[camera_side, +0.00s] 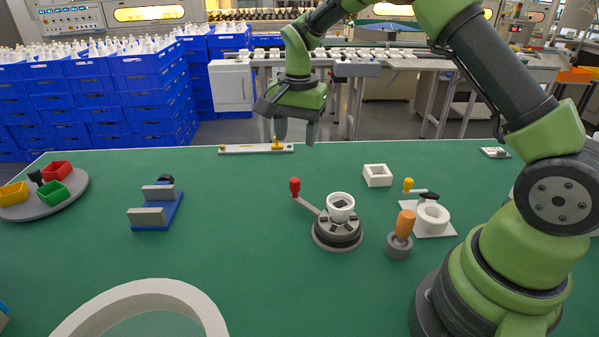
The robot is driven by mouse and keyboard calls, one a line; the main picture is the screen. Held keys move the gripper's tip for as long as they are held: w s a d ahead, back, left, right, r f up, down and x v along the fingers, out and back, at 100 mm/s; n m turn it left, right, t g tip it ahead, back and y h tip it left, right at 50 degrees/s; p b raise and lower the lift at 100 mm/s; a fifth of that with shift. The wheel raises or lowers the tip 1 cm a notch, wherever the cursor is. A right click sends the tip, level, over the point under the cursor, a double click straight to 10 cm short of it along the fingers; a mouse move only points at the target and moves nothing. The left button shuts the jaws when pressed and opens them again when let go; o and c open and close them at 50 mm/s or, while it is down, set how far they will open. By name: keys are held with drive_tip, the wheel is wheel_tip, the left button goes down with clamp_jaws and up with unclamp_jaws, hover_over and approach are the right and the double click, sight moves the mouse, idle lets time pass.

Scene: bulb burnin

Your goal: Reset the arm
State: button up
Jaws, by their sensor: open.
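My gripper (296,132) hangs at the top middle of the side view, above the far edge of the green table. It points down, and its two fingers are apart with nothing between them. From this angle it overlaps the white strip (235,149) with a yellow knob (277,143) at the far edge. I cannot tell how high above the strip it is. My green arm arches in from the right side of the table.
A round dark fixture (338,236) with a red-knobbed lever (295,187) stands mid-table. To its right are an orange-handled piece (404,224), a white ring fixture (433,216) and a white square frame (377,175). At left are a blue vise (171,212) and a grey turntable (70,202) with coloured bins.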

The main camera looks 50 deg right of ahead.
drive_tip(key=s+a+r+n+t, duration=0.35)
drive_tip(key=s+r, duration=0.65)
drive_tip(key=r, duration=0.4)
drive_tip(key=s+a+n+t+y, duration=0.1)
drive_tip(key=s+n, duration=0.2)
drive_tip(key=s, duration=0.4)
drive_tip(key=s+a+r+n+t+y, duration=0.1)
drive_tip(key=s+a+n+t, duration=0.1)
drive_tip(key=s, duration=0.5)
drive_tip(key=shift+s+a+r+n, duration=0.15)
drive_tip(key=shift+a+n, duration=0.15)
drive_tip(key=shift+n, duration=0.15)
